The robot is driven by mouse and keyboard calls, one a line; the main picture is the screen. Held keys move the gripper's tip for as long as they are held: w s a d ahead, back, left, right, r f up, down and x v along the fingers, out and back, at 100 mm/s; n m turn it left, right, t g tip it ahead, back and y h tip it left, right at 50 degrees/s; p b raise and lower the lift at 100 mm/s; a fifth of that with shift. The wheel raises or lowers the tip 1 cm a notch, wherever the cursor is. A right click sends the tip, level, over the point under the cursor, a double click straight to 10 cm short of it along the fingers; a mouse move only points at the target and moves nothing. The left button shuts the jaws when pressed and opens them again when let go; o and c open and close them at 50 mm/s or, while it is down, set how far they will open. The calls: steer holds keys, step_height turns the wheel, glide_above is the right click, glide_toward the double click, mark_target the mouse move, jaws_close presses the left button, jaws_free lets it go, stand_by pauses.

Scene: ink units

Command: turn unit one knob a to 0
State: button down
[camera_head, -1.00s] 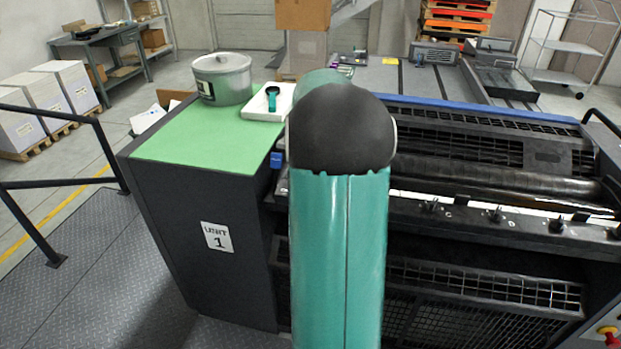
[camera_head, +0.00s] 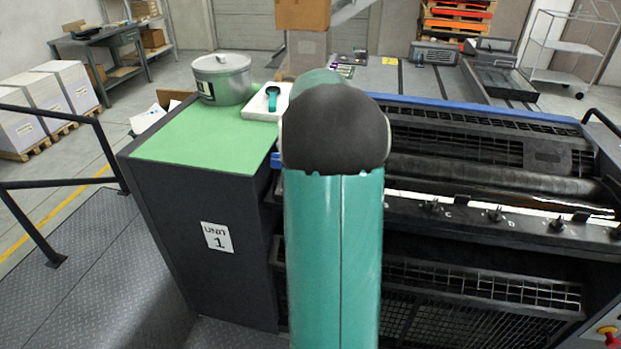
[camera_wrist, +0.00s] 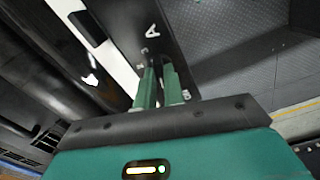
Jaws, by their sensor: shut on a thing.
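Unit one is the dark press with a "UNIT 1" sign (camera_head: 217,237) on its side cabinet. In the wrist view its dark knob rail (camera_wrist: 128,22) carries a white letter A (camera_wrist: 152,31), and a B lies nearer the wrist. My gripper (camera_wrist: 159,72) reaches down to the rail beside the A with its two green fingers close together. They are shut on knob a, which the fingers mostly hide; its pointer cannot be read. In the head view my teal arm hides the gripper and knob a.
Other knobs, such as one (camera_head: 494,214) by the letter D, line the rail to the right. A metal can (camera_head: 222,78) and a white tray (camera_head: 262,112) stand on the green cabinet top. A black handrail (camera_head: 60,182) stands at left. A red button (camera_head: 607,331) is at lower right.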

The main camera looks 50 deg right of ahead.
stand_by(0.4)
steer(key=c, duration=1.5)
jaws_free()
steer(key=shift+r, duration=0.1)
step_height(320, 180, up, 14)
